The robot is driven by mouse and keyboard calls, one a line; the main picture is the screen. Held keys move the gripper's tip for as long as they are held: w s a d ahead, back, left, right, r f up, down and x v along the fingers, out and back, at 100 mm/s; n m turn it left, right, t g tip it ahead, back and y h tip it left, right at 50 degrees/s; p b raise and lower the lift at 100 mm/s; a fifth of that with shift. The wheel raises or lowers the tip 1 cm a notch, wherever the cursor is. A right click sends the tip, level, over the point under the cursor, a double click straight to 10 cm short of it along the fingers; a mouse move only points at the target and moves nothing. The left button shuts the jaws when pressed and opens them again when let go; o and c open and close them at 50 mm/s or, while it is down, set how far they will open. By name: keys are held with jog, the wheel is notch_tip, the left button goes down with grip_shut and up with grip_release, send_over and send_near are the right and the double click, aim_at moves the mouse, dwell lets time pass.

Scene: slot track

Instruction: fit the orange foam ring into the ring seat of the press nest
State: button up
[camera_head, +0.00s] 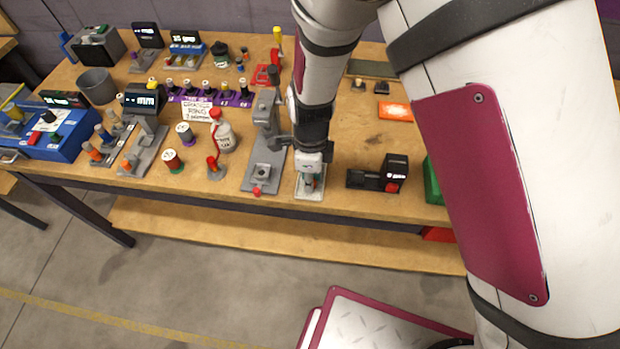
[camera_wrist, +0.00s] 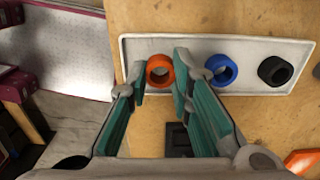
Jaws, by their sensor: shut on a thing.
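The orange foam ring (camera_wrist: 160,69) sits at the left part of a pale tray (camera_wrist: 200,46) in the wrist view. My gripper (camera_wrist: 161,78) has its teal fingers on both sides of the ring and is shut on it. In the head view my gripper (camera_head: 311,181) is low over the tray (camera_head: 309,194) near the table's front edge, and hides the ring there. A grey press-like fixture (camera_head: 262,157) stands just left of the tray, with a square block on its base; I cannot tell for certain that this is the ring seat.
A blue ring (camera_wrist: 221,69) and a black ring (camera_wrist: 276,70) lie in the same tray. A black device (camera_head: 378,175) stands right of the tray. A white bottle (camera_head: 226,138) and spools crowd the left. Bare table shows at the right, behind the black device.

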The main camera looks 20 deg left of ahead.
jog(key=shift+r+p, duration=0.5)
jog(key=shift+r, duration=0.15)
jog(key=r+p, duration=0.1)
jog(key=s+r+p, duration=0.1)
jog(key=shift+s+d+r+p, duration=0.15)
jog(key=shift+s+r+p, duration=0.05)
jog(key=shift+r+p, duration=0.1)
jog(key=s+d+p, duration=0.3)
jog(key=s+p, duration=0.6)
jog(key=s, duration=0.5)
jog(key=shift+s+r, duration=0.15)
jog(key=shift+r, duration=0.3)
